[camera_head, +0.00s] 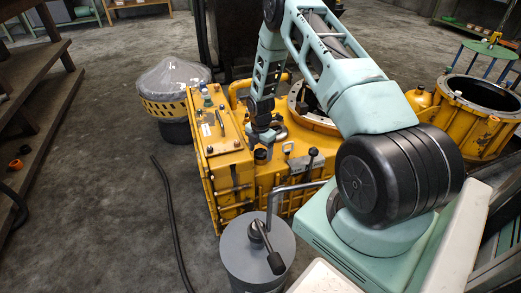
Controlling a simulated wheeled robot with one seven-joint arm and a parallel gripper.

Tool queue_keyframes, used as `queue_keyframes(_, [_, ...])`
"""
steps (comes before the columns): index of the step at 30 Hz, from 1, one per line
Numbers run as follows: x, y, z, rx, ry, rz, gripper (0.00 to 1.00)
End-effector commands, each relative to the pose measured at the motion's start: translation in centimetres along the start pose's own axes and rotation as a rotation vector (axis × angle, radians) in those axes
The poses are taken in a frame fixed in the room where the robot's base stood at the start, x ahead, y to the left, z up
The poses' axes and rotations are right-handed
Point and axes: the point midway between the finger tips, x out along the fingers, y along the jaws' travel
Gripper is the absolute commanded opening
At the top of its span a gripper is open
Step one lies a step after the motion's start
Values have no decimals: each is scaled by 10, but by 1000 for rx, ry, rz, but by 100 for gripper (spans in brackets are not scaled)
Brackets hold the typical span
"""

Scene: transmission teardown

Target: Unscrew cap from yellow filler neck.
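The yellow transmission housing (230,172) stands on the floor in the middle of the picture. My gripper (263,138) points down over its top, near the front edge. A small dark round part (261,156) sits just below the fingers; it may be the cap on the filler neck, but it is too small to be sure. I cannot tell whether the fingers touch it. The yellow of the neck itself is not clearly visible. The finger gap is too small and dark to judge.
A grey drum (240,258) with a lever stands in front of the housing. A wrapped part (175,78) stands behind left, and an open yellow casing (460,112) at the right. A black hose (172,215) lies on the otherwise open floor at left, beside wooden shelves (45,120).

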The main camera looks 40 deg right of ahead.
Motion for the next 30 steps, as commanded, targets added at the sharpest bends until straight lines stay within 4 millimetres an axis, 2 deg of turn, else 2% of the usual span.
queue_keyframes(1, [0, 0, 0, 0, 0, 0, 56])
queue_keyframes(5, [0, 0, 0, 0, 0, 0, 19])
queue_keyframes(6, [0, 0, 0, 0, 0, 0, 14])
queue_keyframes(15, [-1, 0, 0, -23, 0, 0, 14])
queue_keyframes(20, [-3, 0, 0, -242, 3, 0, 14])
queue_keyframes(21, [-3, -1, 0, -304, 3, 0, 10])
queue_keyframes(22, [-3, 0, 0, -346, 2, 0, 10])
queue_keyframes(24, [-2, 0, -1, -422, 3, -1, 0])
queue_keyframes(30, [0, -1, -4, -467, 5, -6, 0])
